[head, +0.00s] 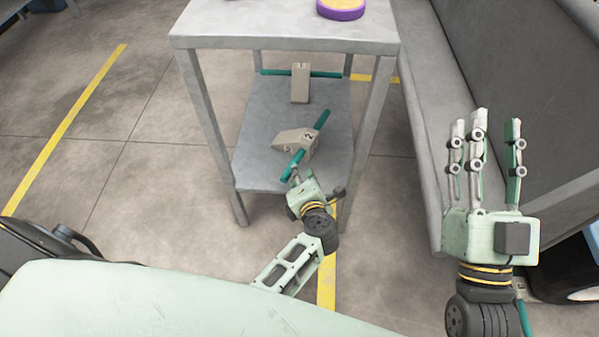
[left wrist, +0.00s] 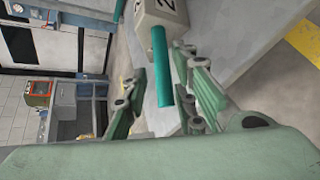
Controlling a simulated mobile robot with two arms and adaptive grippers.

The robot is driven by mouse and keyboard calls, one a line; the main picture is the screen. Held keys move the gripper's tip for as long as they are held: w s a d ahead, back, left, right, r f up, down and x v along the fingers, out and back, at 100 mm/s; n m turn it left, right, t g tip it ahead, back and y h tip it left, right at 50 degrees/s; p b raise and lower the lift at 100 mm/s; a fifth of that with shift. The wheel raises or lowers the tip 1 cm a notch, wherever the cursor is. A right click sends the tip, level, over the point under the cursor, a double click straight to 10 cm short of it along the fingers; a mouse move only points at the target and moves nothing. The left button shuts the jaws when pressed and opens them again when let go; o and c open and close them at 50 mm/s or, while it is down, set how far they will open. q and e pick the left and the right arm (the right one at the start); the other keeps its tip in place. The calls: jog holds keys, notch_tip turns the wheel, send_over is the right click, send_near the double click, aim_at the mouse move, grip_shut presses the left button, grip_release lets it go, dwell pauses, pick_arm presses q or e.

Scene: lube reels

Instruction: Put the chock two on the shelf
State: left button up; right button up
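Chock two (head: 291,139) is a beige wedge block marked 2 with a green bar through it. It appears at the lower shelf (head: 256,115) of the grey metal table, turned at an angle. In the left wrist view its block (left wrist: 155,18) is at the top, and the green bar points down between my fingers. My left gripper (head: 297,176) is at the bar's near end. In the left wrist view its fingers (left wrist: 162,98) are spread on both sides of the bar, with visible gaps. My right gripper (head: 497,120) is open and empty, right of the table.
Another beige chock (head: 300,84) with a green bar stands farther back on the lower shelf. A purple and yellow round item (head: 341,9) sits on the tabletop (head: 250,25). Table legs flank the shelf. A large grey machine (head: 500,60) stands to the right.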

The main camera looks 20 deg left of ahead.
pick_arm(q)
jog(key=shift+r, duration=0.3)
notch_tip(320, 180, up, 12)
jog(key=w+a+m+t, duration=0.1)
jog(key=a+m+t, duration=0.1)
jog(key=m+t, duration=0.25)
jog(key=s+d+r+m+t+h, duration=0.2)
jog(key=s+r+m+h, duration=0.2)
jog(key=r+m, duration=0.5)
jog(key=s+d+r+m+t+h, duration=0.3)
jog(key=s+r+m+h, duration=0.1)
jog(key=r+m, duration=0.5)
jog(key=s+d+r+m+t+h, duration=0.2)
jog(key=s+d+r+m+h, duration=0.1)
jog(key=r+m, duration=0.7)
jog(key=shift+s+h, duration=0.55)
jog(key=shift+h, duration=0.65)
jog(key=shift+t, duration=0.25)
jog(key=shift+s, duration=0.1)
